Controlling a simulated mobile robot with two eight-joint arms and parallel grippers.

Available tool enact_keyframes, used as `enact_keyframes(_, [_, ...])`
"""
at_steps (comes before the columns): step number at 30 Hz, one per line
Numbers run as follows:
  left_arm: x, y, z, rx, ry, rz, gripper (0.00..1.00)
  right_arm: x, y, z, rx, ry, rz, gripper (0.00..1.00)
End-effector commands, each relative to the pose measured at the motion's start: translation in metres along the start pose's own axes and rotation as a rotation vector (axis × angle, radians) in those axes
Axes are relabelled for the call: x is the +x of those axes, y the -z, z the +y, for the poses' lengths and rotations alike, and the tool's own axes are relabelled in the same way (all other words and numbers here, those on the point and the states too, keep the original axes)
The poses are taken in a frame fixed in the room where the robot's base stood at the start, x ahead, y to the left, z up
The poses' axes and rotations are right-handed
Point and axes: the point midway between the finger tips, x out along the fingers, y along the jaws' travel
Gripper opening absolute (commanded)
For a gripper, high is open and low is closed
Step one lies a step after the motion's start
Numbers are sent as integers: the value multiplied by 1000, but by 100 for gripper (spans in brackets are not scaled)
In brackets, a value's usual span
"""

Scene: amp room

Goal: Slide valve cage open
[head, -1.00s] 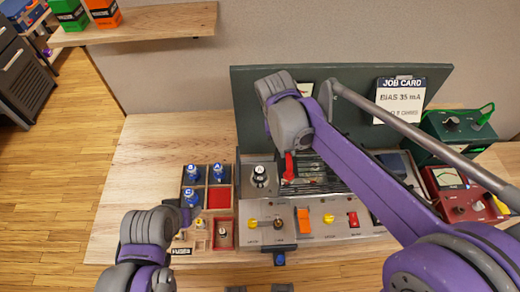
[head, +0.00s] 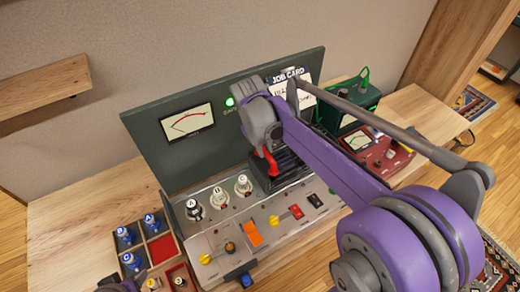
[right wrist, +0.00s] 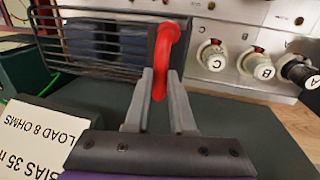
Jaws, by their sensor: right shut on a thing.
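The valve cage (head: 284,171) is a black wire cage on the right part of the grey amp's top. It fills the upper left of the right wrist view (right wrist: 100,45). Its red handle (head: 271,162) also shows in the right wrist view (right wrist: 165,55). My right gripper (right wrist: 160,88) is shut on this handle. Three valves marked A (head: 194,209), B (head: 218,197) and C (head: 243,185) stand uncovered left of the cage. A grey piece of my left arm (head: 118,285) shows at the bottom edge; its fingers cannot be made out.
A divided tray (head: 165,248) with blue-topped valves stands left of the amp (head: 220,240). A green panel with a meter (head: 187,124) and job card (head: 305,85) rises behind. A red meter box (head: 375,150) and green box (head: 345,103) stand right.

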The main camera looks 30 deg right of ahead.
Motion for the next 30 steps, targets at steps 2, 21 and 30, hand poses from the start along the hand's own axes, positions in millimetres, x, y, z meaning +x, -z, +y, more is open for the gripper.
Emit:
enact_keyframes(2, [0,0,0,0,0,0,67,0,0,0,0,0,-1,0])
enact_keyframes(21, [0,0,0,0,0,0,67,-4,0,0,0,0,0,52])
enact_keyframes(30, [-4,4,0,0,0,4,67,-56,0,0,-1,-1,0,52])
